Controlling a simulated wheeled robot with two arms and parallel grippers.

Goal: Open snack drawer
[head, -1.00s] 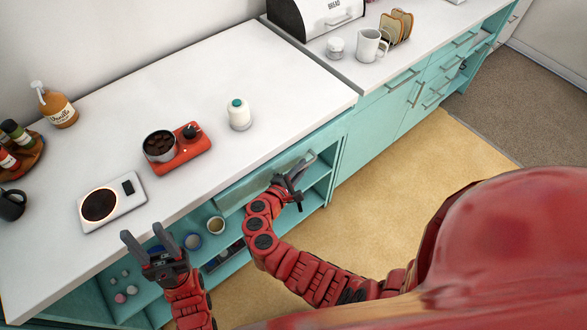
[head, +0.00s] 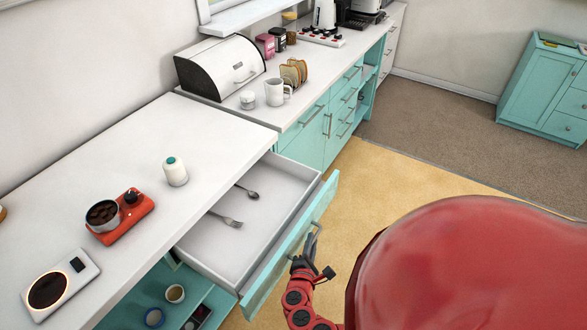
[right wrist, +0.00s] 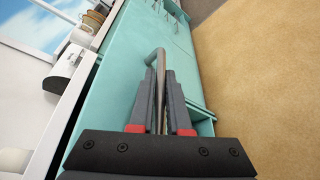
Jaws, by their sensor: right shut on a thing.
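A wide teal drawer (head: 296,240) stands pulled out from under the white counter in the head view. Its pale interior holds a fork (head: 226,220) and a spoon (head: 247,191). My right gripper (head: 312,243) is at the drawer's front, shut on the drawer's bar handle. In the right wrist view the fingers (right wrist: 160,95) close around the metal handle (right wrist: 155,62) against the teal front. My left gripper is outside the head view.
Open shelves below hold small bowls (head: 175,293). More closed drawers (head: 340,98) lie beyond. Yellow floor (head: 410,190) is clear to the right.

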